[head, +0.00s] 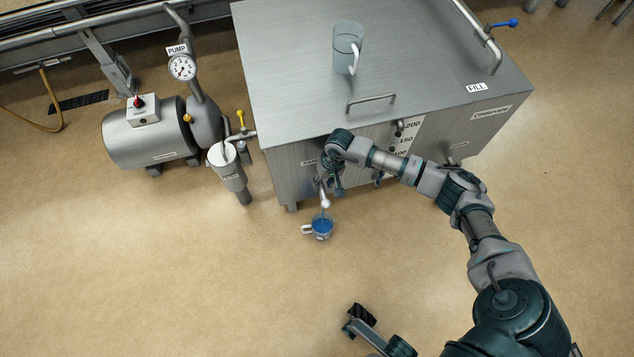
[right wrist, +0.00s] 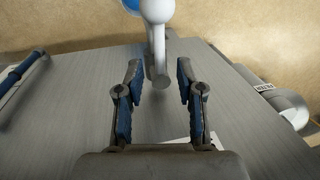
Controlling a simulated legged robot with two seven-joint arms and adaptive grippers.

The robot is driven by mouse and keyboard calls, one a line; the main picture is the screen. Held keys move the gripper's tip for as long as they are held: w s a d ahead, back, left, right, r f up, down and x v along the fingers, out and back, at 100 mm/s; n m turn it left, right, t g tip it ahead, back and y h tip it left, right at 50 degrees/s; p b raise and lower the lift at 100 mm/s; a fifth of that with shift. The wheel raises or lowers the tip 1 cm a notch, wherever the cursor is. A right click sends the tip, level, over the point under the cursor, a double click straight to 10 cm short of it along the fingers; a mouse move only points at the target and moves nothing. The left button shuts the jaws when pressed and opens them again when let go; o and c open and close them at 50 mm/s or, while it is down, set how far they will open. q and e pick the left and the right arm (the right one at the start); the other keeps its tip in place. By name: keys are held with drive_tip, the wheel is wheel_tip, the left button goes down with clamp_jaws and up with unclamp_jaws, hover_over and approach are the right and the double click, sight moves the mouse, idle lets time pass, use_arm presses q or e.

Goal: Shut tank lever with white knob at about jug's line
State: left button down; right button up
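The lever with the white knob (head: 325,203) is at the front of the steel tank (head: 300,70), low down. In the right wrist view, its white knob (right wrist: 158,10) and grey stem lie ahead of and between my fingers. My right gripper (head: 335,186) is at the lever; the right wrist view shows its two fingers (right wrist: 158,85) apart, one on each side of the stem's near end, without clear contact. A jug (head: 322,228) with blue liquid stands below the knob; its line is too small to read. At the bottom, what looks like my left gripper (head: 360,316) shows unclearly.
An empty clear jug (head: 347,46) stands on the tank top near a handle (head: 371,102). A blue-knobbed lever (head: 502,24) is at the back right. A pump (head: 150,135) and a white-topped canister (head: 226,165) stand left.

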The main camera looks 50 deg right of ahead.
drive_tip(key=shift+w+a+f, duration=0.1)
drive_tip(key=shift+a+f, duration=0.05)
drive_tip(key=shift+f, duration=0.35)
clamp_jaws()
